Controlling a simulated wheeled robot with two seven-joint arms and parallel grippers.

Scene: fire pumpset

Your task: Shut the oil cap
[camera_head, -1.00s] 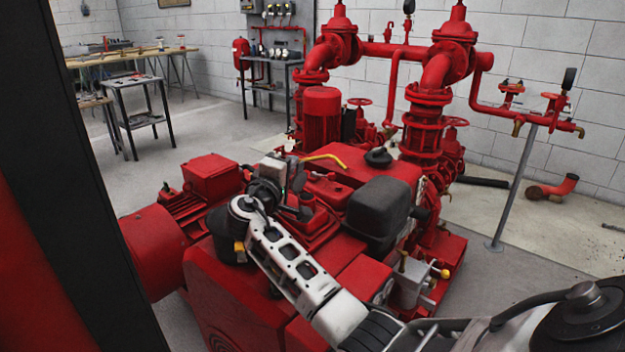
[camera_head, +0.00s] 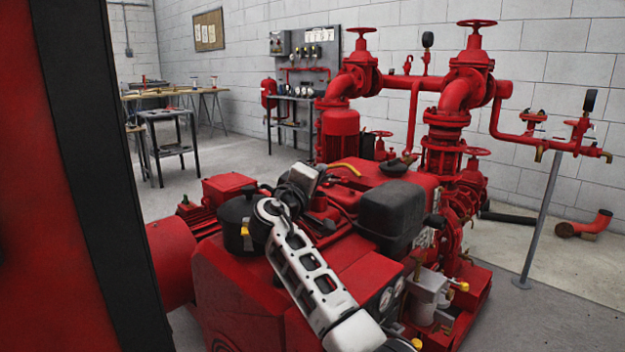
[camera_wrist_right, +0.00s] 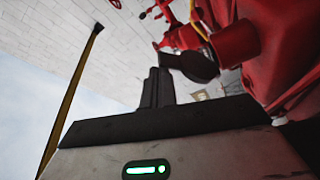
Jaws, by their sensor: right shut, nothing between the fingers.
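In the head view my right arm reaches over the red pumpset engine (camera_head: 350,255). My right gripper body (camera_head: 302,178) is above its top, with the fingers not clearly visible. In the right wrist view the gripper fingers (camera_wrist_right: 157,88) are together and empty. A dark, flat, rounded piece (camera_wrist_right: 190,66), possibly the oil cap, shows just beyond the fingertips beside a red cylindrical part (camera_wrist_right: 236,43). Contact with the fingers cannot be told. In the head view a black round cap (camera_head: 394,168) sits on the engine top; I cannot tell whether it is the same piece. My left gripper is out of view.
A black box-shaped part (camera_head: 391,212) and a yellow curved handle (camera_head: 346,168) are on the engine near my arm. Red pipes and valves (camera_head: 455,100) rise behind. A workbench (camera_head: 170,118) stands far left. Open floor (camera_head: 580,275) lies to the right.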

